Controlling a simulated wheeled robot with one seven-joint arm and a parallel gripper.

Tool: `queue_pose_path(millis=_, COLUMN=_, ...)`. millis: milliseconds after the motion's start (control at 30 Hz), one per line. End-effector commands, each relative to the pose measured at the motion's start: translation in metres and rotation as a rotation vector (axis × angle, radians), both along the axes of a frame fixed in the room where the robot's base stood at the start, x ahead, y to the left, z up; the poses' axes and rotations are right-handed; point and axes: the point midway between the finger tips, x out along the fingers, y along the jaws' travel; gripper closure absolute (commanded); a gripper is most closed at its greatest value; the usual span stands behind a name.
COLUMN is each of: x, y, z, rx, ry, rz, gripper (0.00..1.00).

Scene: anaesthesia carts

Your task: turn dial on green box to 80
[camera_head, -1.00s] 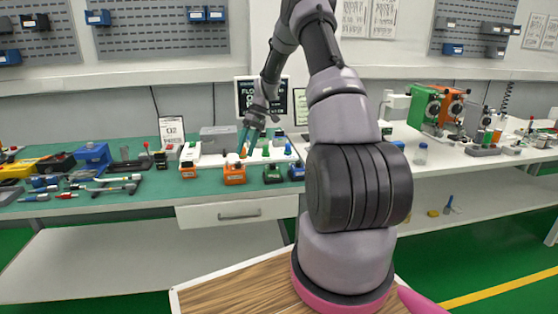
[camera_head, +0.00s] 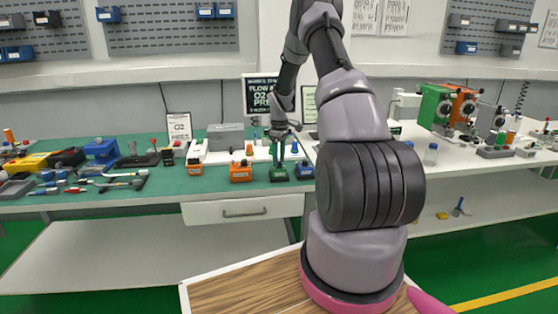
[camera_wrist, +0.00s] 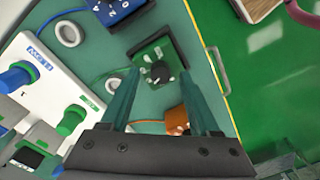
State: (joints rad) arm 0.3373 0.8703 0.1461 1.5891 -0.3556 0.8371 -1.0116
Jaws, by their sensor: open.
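The small green box (camera_head: 279,174) stands near the front edge of the green bench top, between an orange box (camera_head: 240,172) and a blue box (camera_head: 306,170). In the wrist view the green box (camera_wrist: 145,50) carries a dark dial (camera_wrist: 159,72) with white marks around it; the numbers are too small to read. My gripper (camera_head: 281,152) is above the green box, pointing down. In the wrist view my gripper (camera_wrist: 154,55) is open and empty, its two teal fingers on either side of the dial. I cannot tell whether they touch it.
A white panel with a blue knob (camera_wrist: 14,77) and a green knob (camera_wrist: 70,121) lies behind the boxes. A grey ring (camera_wrist: 69,33) and blue cable are near. The orange box also shows in the wrist view (camera_wrist: 175,120). A larger green machine (camera_head: 431,106) stands far right.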

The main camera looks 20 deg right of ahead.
Motion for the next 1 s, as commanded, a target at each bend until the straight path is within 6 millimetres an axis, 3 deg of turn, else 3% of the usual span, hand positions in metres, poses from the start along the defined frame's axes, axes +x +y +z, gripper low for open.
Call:
queue_pose_path(millis=367, x=-0.0003, y=0.0002, z=-0.0072, rx=0.001, ry=0.001, rz=-0.001, gripper=0.38)
queue_pose_path(millis=533, x=-0.0003, y=0.0002, z=-0.007, rx=0.001, ry=0.001, rz=-0.001, gripper=0.99)
queue_pose_path(millis=1000, x=-0.0003, y=0.0001, z=-0.0068, rx=0.0, ry=0.0, rz=-0.078, gripper=1.0)
